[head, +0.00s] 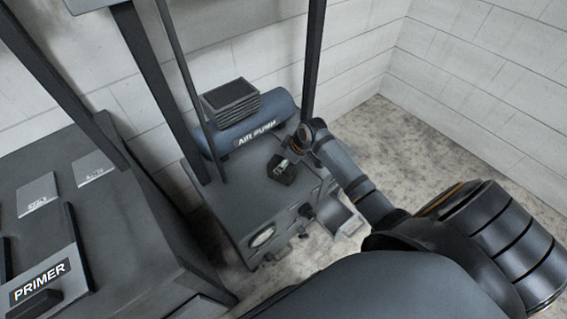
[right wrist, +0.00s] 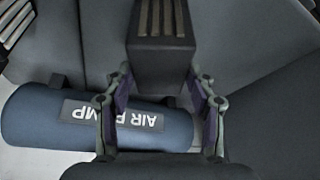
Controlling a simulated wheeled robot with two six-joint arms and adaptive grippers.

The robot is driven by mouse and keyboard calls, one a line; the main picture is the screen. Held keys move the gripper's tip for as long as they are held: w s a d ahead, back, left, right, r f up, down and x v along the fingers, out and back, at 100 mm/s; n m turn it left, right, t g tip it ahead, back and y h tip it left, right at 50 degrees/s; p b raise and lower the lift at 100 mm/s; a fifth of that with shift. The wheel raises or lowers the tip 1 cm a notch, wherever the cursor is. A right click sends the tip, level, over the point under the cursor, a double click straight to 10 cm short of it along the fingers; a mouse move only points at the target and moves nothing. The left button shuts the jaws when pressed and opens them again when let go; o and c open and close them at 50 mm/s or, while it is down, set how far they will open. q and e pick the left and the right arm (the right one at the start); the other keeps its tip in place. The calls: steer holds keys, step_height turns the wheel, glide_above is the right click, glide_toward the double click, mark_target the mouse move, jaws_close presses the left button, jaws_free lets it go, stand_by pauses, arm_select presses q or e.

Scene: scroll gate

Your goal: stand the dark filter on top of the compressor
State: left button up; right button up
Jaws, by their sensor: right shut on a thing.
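The compressor is a blue tank (head: 262,123) lettered AIR PUMP, lying on a dark cabinet (head: 226,200) with a finned block (head: 228,98) on top of its left part. The tank also shows at the left of the right wrist view (right wrist: 40,118). The dark filter (head: 279,174) is a small dark block in front of the tank, over the cabinet top; I cannot tell whether it touches that top. In the right wrist view the filter (right wrist: 160,52) shows pale slats. My right gripper (head: 290,162) is shut on it, one finger on each side (right wrist: 159,84). My left gripper is not in view.
Dark upright posts (head: 313,62) frame the cabinet. A bench with a PRIMER box (head: 40,285) stands at the left. A gauge (head: 263,236) and an open tray (head: 345,222) are on the cabinet's front. A brick wall (head: 350,60) is behind; floor is clear at right.

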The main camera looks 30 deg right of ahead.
steer(key=shift+f, duration=0.15)
steer(key=o, duration=1.6)
steer(key=p+v, duration=0.2)
steer(key=v, duration=1)
